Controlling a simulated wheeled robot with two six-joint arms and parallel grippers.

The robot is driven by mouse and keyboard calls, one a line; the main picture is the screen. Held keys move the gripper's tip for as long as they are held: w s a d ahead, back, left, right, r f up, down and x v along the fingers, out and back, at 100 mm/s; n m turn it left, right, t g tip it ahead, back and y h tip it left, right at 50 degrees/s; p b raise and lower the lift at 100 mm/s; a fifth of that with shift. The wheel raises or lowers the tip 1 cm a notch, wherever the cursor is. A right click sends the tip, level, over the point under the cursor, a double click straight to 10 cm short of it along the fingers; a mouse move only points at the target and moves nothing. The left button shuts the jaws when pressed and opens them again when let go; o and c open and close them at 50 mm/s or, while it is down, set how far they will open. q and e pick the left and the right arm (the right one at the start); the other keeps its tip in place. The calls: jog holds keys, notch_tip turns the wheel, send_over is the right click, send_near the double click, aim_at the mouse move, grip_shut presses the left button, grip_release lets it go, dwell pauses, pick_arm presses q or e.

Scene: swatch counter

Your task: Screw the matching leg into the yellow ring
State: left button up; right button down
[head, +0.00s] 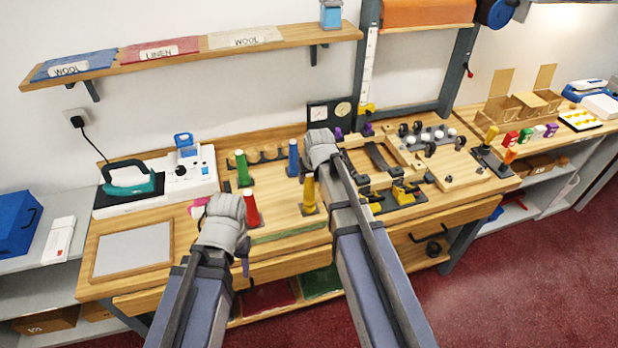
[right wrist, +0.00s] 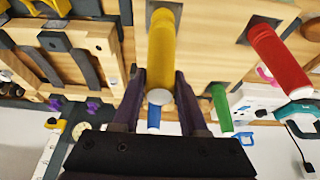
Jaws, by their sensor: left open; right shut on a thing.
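A yellow leg (head: 309,196) stands upright on a dark plate on the bench. In the right wrist view the yellow leg (right wrist: 161,50) runs between the fingers of my right gripper (right wrist: 160,100), its pale round end towards me. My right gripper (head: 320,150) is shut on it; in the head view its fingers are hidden. A red leg (head: 251,208), a green leg (head: 242,168) and a blue leg (head: 293,158) stand to the left. My left gripper (head: 224,210) is open beside the red leg, its fingertips mostly hidden. I cannot clearly make out a yellow ring; yellow parts (head: 403,191) lie at right.
A wooden frame (head: 452,181) with dark strips, black wheels and white knobs fill the right of the bench. A teal iron (head: 130,182) and a white-topped wooden panel (head: 132,256) are at left. A shelf (head: 205,48) with cloth swatches hangs above.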

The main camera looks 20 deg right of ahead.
jog(key=shift+f+b, duration=0.25)
jog(key=shift+b, duration=0.05)
dwell(0.6)
jog(key=shift+f, duration=0.3)
jog(key=shift+f+b, duration=0.3)
jog(key=shift+b, duration=0.25)
dwell(0.4)
jog(key=m+h, duration=0.1)
jog(key=m, duration=0.2)
jog(key=m+h, duration=0.1)
jog(key=m, duration=0.3)
jog(key=shift+w+m+g+h, duration=0.1)
jog(key=shift+m+g+h, duration=0.2)
jog(key=shift+g+h, duration=0.1)
jog(key=m+g+h, duration=0.1)
jog(key=m, duration=0.4)
jog(key=shift+m+g+h, duration=0.4)
jog(key=shift+m+g, duration=0.2)
jog(key=shift+m, duration=0.6)
